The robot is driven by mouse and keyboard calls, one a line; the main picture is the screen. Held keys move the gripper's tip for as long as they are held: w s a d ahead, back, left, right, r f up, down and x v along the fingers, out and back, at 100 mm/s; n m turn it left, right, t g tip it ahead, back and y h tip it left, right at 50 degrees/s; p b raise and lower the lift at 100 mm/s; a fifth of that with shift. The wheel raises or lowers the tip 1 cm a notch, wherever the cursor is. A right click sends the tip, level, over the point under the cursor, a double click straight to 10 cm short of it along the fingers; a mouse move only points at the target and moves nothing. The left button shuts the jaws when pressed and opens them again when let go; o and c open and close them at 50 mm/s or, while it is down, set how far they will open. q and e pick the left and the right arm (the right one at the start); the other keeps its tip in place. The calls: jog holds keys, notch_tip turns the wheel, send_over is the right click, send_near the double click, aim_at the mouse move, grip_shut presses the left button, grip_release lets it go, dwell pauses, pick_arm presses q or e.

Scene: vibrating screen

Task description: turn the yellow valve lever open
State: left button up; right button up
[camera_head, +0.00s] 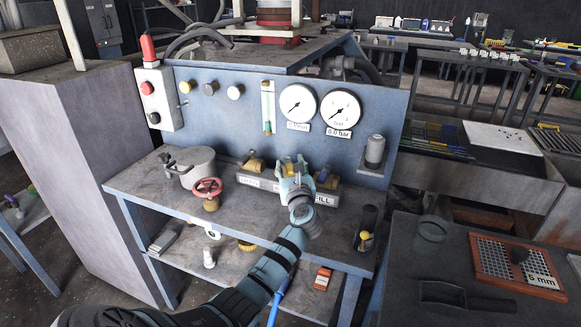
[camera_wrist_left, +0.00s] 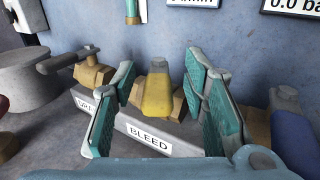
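The yellow valve lever (camera_wrist_left: 157,95) sits on a brass valve above the BLEED label in the left wrist view, pointing toward the camera. In the head view it is mostly hidden behind my left gripper (camera_head: 297,180). In the left wrist view my left gripper (camera_wrist_left: 160,75) is open, with one teal-padded finger on each side of the lever. A gap shows on both sides, so the lever is not clasped. My right gripper is not in view.
A brass valve with a grey-brown handle (camera_wrist_left: 70,58) stands to the left, and a blue-levered valve (camera_wrist_left: 290,135) to the right. A red handwheel (camera_head: 208,187) is on the bench at left. The blue panel with two gauges (camera_head: 298,104) rises behind.

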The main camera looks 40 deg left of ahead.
pick_arm(q)
jog(key=v, duration=1.2)
